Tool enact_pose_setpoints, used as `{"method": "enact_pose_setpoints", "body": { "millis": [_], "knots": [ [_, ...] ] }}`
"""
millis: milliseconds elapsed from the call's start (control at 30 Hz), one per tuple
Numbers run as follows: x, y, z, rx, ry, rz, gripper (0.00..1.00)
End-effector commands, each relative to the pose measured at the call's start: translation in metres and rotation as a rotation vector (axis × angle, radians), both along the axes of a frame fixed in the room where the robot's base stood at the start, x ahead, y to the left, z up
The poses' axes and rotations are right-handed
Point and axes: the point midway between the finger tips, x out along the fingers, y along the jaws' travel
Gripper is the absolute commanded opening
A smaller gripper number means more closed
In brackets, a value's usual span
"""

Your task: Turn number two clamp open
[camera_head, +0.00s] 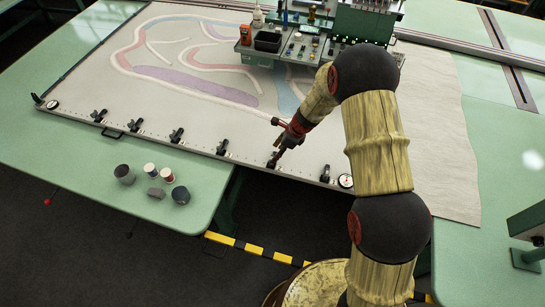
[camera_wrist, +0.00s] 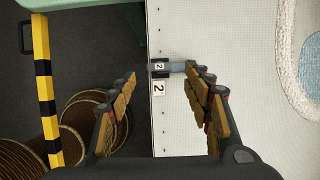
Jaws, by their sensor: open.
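The number two clamp (camera_wrist: 159,68) is a small dark clamp with a white "2" tag, on the frame edge in the wrist view. A second "2" label (camera_wrist: 159,88) is on the frame beside it. A grey-blue bar extends from the clamp to the right, over the pale cloth. My gripper (camera_wrist: 160,76) is open, one finger on each side of the clamp, and nothing is held. In the head view my gripper (camera_head: 275,157) is over the front rail at this clamp (camera_head: 271,163), partly covering it. I cannot tell whether the fingers touch it.
Other black clamps (camera_head: 176,135) line the front rail, with round dials (camera_head: 345,181) near its ends. Pots and spools (camera_head: 150,169) stand on the green table (camera_head: 205,190) at front left. A machine carriage (camera_head: 310,48) stands over the patterned cloth (camera_head: 190,100).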

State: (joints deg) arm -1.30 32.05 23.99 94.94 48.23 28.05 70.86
Motion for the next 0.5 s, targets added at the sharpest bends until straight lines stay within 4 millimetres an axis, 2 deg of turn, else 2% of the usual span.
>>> {"method": "enact_pose_setpoints", "body": {
  "millis": [33,200,500],
  "knots": [
    [0.000,0.003,-0.010,0.000,0.004,0.002,0.50],
    [0.003,0.013,-0.033,-0.001,0.003,0.003,0.50],
    [0.007,0.019,-0.051,0.000,0.000,0.003,0.50]
  ]
}}
